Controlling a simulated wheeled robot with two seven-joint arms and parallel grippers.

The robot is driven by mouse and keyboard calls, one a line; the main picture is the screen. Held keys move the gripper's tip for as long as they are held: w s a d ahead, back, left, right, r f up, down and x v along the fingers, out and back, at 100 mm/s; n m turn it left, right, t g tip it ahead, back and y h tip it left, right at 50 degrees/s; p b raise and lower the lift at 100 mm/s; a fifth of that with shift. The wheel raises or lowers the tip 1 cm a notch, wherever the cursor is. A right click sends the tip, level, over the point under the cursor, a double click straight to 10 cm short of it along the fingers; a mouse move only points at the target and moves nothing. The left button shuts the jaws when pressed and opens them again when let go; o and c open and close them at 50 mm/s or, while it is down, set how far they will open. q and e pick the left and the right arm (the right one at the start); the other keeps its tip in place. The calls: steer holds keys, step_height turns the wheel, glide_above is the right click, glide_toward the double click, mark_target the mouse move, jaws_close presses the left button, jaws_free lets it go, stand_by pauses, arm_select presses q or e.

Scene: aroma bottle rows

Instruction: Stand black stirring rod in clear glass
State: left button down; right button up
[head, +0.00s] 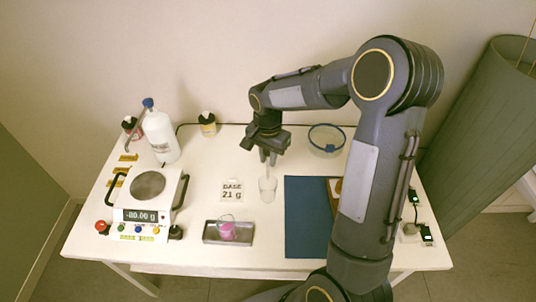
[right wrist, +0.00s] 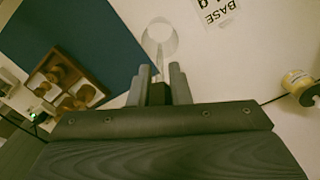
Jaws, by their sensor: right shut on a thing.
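The clear glass (head: 268,189) stands upright on the white table, left of the blue mat; its round rim also shows in the right wrist view (right wrist: 160,32). My right gripper (head: 268,152) is directly above the glass, pointing down. It is shut on the stirring rod, whose dark part (right wrist: 157,93) shows between the fingers in the right wrist view. A thin pale length (right wrist: 160,62) runs from there toward the glass mouth. I cannot tell how far the tip is inside the glass. My left gripper is not in view.
A metal tray (head: 212,236) with a pink item is in front. A scale (head: 148,185), white bottle (head: 160,135) and BASE card (head: 231,190) are left; a blue-rimmed bowl (head: 327,138) is behind.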

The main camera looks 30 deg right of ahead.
mark_target(268, 178)
steer(key=shift+f+b, duration=3.4)
steer(key=shift+f, duration=1.1)
steer(key=o, duration=0.9)
step_height(268, 178, up, 8)
steer(key=shift+f, duration=0.1)
